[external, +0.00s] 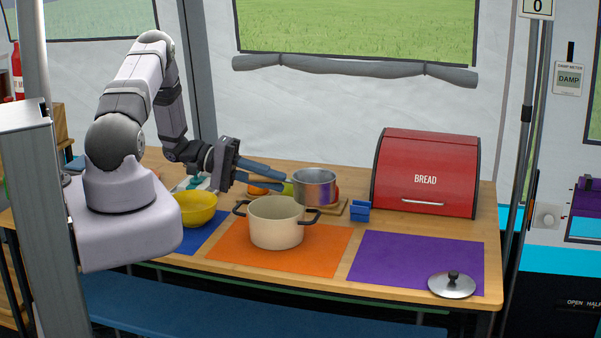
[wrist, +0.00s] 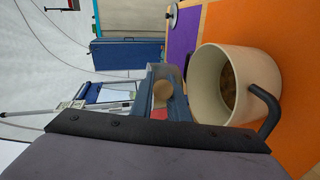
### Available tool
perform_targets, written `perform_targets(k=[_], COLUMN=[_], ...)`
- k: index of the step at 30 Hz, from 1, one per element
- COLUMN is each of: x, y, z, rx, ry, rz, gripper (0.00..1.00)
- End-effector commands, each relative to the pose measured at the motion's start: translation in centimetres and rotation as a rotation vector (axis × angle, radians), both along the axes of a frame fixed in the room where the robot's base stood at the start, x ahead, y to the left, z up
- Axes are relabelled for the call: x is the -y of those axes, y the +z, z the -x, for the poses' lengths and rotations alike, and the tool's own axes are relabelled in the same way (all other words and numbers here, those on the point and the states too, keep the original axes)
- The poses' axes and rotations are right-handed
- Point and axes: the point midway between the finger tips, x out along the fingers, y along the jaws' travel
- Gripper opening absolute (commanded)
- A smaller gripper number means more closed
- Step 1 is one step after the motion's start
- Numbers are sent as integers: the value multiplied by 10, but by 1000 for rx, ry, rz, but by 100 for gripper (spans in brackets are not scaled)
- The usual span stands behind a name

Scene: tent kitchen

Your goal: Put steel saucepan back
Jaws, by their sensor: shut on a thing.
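The steel saucepan (external: 314,188) is near the middle of the table in the external view, behind and right of the cream two-handled pot (external: 276,224). It looks about upright. My gripper (external: 282,175) reaches in from the left with blue fingers and is shut on the saucepan's handle, which the fingers mostly hide. In the wrist view the saucepan (wrist: 160,73) shows just beyond the fingers (wrist: 166,112), beside the cream pot (wrist: 208,88). The cream pot stands on an orange mat (external: 230,250) and has something brown inside. Whether the saucepan touches anything below is hard to tell.
A small blue box (external: 359,212) and a red bread bin (external: 426,172) stand to the right. A yellow bowl (external: 194,209) stands left.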

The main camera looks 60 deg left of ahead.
Motion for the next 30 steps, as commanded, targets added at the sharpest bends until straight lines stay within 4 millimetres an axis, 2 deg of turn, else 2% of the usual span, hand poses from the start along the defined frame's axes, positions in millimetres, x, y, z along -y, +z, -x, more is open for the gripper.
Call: perform_targets(k=[1, 8, 12, 15, 19, 23, 27, 30], x=[20, 100, 142, 164, 181, 186, 177, 164], y=[-2, -18, -26, -31, -36, -39, -39, -38], z=[2, 34, 66, 94, 131, 166, 198, 214], rx=[1, 2, 2, 3, 3, 2, 3, 4], ry=[-74, -456, -727, -931, -1194, -1466, -1773, -1993], rz=[2, 3, 3, 4, 4, 5, 5, 4], gripper=[0, 0, 0, 0, 0, 0, 0, 0])
